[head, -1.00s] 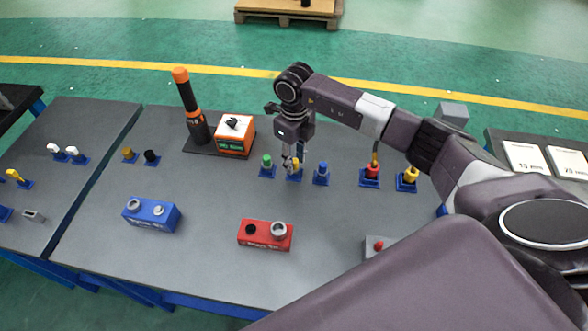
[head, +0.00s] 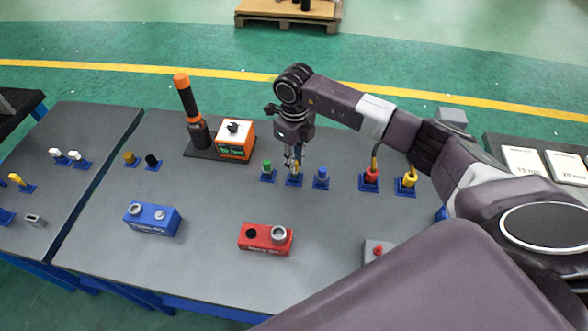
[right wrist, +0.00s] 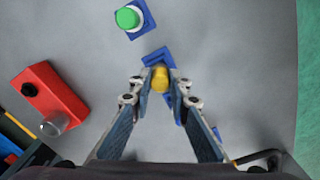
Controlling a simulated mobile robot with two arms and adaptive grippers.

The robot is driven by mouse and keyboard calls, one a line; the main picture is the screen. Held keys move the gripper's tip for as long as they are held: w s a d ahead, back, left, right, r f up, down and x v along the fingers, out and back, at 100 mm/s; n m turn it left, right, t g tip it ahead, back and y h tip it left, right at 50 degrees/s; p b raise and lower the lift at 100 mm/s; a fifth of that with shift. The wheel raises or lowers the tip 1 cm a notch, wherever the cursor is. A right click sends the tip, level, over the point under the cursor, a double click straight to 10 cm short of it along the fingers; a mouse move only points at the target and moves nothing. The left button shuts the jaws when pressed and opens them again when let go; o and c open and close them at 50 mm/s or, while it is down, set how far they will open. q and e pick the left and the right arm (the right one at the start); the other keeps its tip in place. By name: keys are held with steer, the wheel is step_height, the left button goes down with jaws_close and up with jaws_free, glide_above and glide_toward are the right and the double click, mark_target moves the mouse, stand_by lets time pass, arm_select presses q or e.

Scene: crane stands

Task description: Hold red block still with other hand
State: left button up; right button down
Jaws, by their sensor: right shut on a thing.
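The red block (head: 265,238) lies on the grey table at front centre, with one dark hole and one grey ring on top. It also shows at the left of the right wrist view (right wrist: 48,95). My right gripper (head: 293,166) is away from it, farther back on the table. It is shut on a yellow-topped piece (right wrist: 160,79) at a blue holder (right wrist: 157,56), between the green piece (head: 267,165) and the blue piece (head: 321,172). Whether the piece still sits in its holder is unclear. My left gripper is not in view, and nothing touches the red block.
A blue block (head: 152,219) lies to the left of the red one. A grey box with a red button (head: 378,250) is at the right, partly behind my arm. An orange-and-black tool (head: 192,110) stands at the back. The table around the red block is clear.

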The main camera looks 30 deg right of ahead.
steer(key=shift+r+p, duration=0.9)
steer(key=shift+r, duration=0.85)
